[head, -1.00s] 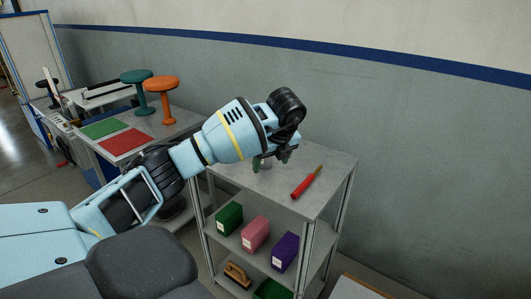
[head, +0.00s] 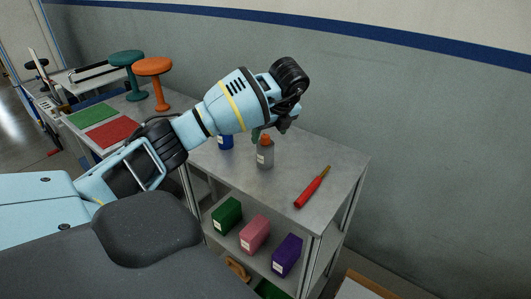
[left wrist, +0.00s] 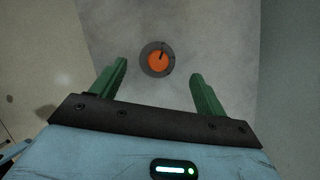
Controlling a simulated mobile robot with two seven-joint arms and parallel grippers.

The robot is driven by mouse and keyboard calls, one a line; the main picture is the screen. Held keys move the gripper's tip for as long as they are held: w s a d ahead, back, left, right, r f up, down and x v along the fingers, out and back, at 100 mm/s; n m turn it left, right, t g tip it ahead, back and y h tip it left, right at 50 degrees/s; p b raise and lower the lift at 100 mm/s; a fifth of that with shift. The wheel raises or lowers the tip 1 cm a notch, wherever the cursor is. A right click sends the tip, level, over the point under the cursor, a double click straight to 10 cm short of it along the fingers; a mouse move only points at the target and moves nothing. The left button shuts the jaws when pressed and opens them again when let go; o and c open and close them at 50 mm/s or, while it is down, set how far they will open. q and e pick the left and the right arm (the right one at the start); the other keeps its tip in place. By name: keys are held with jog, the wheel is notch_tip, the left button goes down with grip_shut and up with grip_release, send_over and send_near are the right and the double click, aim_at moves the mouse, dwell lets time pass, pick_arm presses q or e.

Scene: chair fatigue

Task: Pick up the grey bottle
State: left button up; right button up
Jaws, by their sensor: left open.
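The grey bottle (head: 265,154) stands upright on the top of the shelf unit, with an orange cap and a small label. In the left wrist view the bottle (left wrist: 157,59) shows from above as a grey ring around its orange cap. My left gripper (head: 272,130) is above and behind the bottle in the head view, partly hidden by its own wrist. In the left wrist view its green fingers (left wrist: 159,78) are spread apart, with the bottle beyond their tips and between their lines. Nothing is held. My right gripper is not in view.
A blue bottle (head: 225,142) stands left of the grey one, partly behind my arm. A red tool (head: 312,188) lies to the right on the same top (head: 330,160). Green, pink and purple boxes (head: 254,234) sit on the shelf below.

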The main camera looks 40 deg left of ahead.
aim_at(264, 146)
pick_arm(q)
jog(key=x, duration=0.2)
jog(key=shift+a+f, duration=0.15)
jog(key=shift+f, duration=0.1)
jog(key=shift+x, duration=2.55)
jog(key=shift+s, duration=0.1)
jog(key=c, duration=1.4)
jog(key=shift+r, duration=0.1)
